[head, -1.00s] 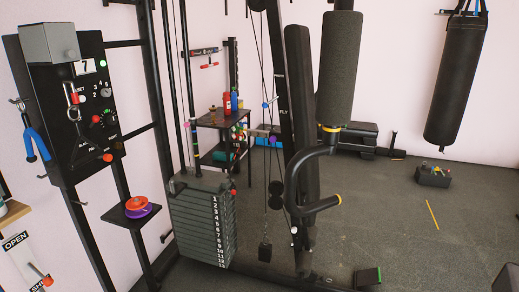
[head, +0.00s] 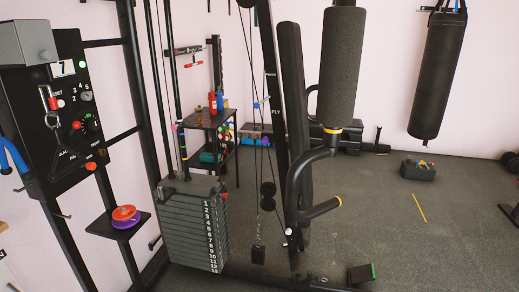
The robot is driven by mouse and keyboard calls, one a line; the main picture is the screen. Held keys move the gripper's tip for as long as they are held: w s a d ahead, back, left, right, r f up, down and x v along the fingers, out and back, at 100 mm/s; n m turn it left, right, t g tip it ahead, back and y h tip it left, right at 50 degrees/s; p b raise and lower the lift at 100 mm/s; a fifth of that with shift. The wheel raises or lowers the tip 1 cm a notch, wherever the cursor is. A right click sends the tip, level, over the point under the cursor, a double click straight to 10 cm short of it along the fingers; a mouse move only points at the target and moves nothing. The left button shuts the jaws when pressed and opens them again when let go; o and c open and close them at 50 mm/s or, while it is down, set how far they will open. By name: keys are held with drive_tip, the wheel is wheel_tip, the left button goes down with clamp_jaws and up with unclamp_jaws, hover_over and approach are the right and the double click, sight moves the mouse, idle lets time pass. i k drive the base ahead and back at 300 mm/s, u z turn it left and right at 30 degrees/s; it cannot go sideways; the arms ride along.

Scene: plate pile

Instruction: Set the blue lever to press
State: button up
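A small blue lever (head: 261,103) sits beside the black slanted upright (head: 268,60) of the weight machine, near the middle of the view. White lettering runs down the upright, and the word FLY reads a little below and right of the lever. A higher white label is too small to read surely. The lever appears slightly tilted, but I cannot tell its exact setting. My gripper is not in view.
The weight stack (head: 197,222) and the curved press arm with its roller (head: 338,65) stand in front. A control panel (head: 70,110) is at left, a shelf (head: 208,118) behind. Open floor lies right, with a punching bag (head: 438,70) and toolbox (head: 418,170).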

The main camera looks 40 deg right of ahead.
sight(271, 94)
drive_tip(key=z, duration=0.8)
drive_tip(key=k, duration=1)
drive_tip(key=i, duration=0.9)
